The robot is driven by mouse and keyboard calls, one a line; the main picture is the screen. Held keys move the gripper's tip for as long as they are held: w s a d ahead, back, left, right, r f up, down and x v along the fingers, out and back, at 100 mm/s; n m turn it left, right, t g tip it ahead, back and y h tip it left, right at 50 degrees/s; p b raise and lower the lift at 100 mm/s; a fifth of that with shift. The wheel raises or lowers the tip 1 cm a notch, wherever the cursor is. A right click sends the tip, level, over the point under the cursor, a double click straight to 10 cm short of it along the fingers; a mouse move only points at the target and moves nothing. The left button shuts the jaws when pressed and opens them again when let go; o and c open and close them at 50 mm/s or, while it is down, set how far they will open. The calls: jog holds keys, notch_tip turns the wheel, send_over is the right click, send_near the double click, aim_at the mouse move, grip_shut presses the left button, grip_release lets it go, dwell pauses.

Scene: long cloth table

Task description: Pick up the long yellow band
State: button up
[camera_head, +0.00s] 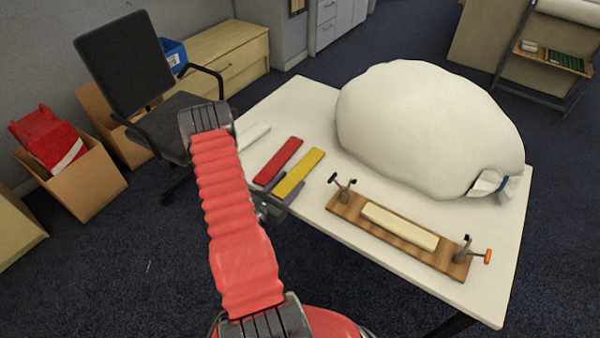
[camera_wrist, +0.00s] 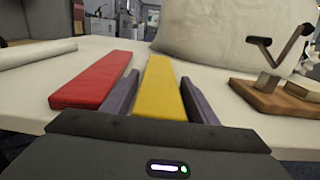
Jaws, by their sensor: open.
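The long yellow band (camera_head: 299,173) lies flat on the white table, just right of a red band (camera_head: 278,161). In the wrist view the yellow band (camera_wrist: 161,88) runs away from me between the two purple fingers of my gripper (camera_wrist: 160,98). The fingers are open, one on each side of it, with a gap on both sides. The near end of the band is hidden behind the gripper body. The red band (camera_wrist: 92,80) lies outside the left finger.
A wooden clamp board (camera_head: 345,208) with a cream bar (camera_head: 400,226) lies right of the bands. A large white sack (camera_head: 425,125) fills the back of the table (camera_head: 480,285). A white roll (camera_head: 253,136) lies left of the red band. An office chair (camera_head: 125,70) stands behind.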

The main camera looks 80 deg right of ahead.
jog(key=c, duration=0.8)
jog(key=shift+r, duration=5)
